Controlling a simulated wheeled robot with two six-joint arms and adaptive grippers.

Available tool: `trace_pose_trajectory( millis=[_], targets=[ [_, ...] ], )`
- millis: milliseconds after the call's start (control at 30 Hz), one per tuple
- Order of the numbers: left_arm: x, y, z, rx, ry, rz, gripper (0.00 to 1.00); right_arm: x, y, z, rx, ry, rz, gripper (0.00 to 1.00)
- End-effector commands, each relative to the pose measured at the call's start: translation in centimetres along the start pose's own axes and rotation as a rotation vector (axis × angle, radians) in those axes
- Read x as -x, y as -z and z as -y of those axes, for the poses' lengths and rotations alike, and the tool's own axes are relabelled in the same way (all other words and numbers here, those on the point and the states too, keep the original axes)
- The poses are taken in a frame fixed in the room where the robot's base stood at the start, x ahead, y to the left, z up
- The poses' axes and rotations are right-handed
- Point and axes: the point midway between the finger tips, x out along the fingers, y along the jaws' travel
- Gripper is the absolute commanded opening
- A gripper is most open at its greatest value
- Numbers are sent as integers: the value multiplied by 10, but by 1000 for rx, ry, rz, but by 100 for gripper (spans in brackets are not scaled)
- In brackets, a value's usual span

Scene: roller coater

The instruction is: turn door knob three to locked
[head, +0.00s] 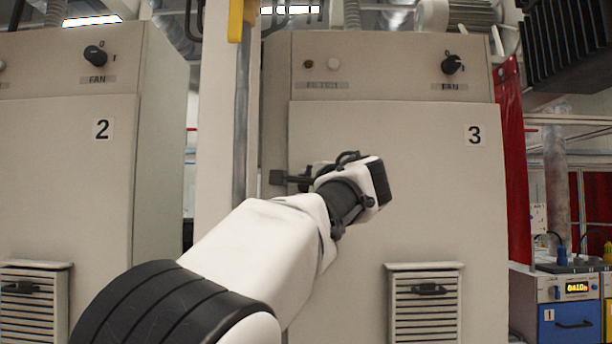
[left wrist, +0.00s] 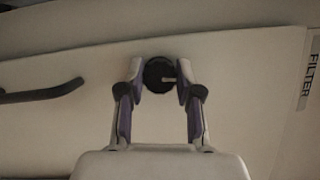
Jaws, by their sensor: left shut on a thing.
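The cabinet marked 3 (head: 405,190) has a pale closed-looking door in the head view. My left gripper (head: 312,178) is at the upper left part of this door, mostly behind my own wrist. In the left wrist view my left gripper (left wrist: 160,80) has its two fingers on either side of a round black knob (left wrist: 157,70), shut on it. The knob shows a short pale pointer mark directed to the right in that view. In the head view the knob cannot be made out clearly. My right gripper is not in view.
A FILTER label (left wrist: 309,70) and a dark bar handle (left wrist: 40,93) flank the knob in the left wrist view. Cabinet 3 has a fan switch (head: 452,64) above and a vent (head: 425,305) below. Cabinet 2 (head: 70,180) stands left, beyond a pale post (head: 213,110).

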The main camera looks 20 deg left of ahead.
Motion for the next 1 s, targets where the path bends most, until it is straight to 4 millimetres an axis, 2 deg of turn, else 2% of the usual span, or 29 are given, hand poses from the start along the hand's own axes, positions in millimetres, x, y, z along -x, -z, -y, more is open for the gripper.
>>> trace_pose_trajectory(
  millis=[33,300,833,867,900,933,1000],
  targets=[
    [0,0,6,26,-5,-3,0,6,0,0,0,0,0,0],
    [0,0,5,130,-46,-3,0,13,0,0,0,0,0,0],
    [1,-1,7,157,-53,-5,0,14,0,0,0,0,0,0],
    [1,-1,7,157,-52,-4,38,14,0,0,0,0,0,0],
    [1,-1,7,157,-52,-4,52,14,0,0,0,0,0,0],
    [1,-1,6,157,-53,-4,60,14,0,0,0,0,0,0],
    [1,-1,6,156,-54,-3,60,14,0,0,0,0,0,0]
  ],
)
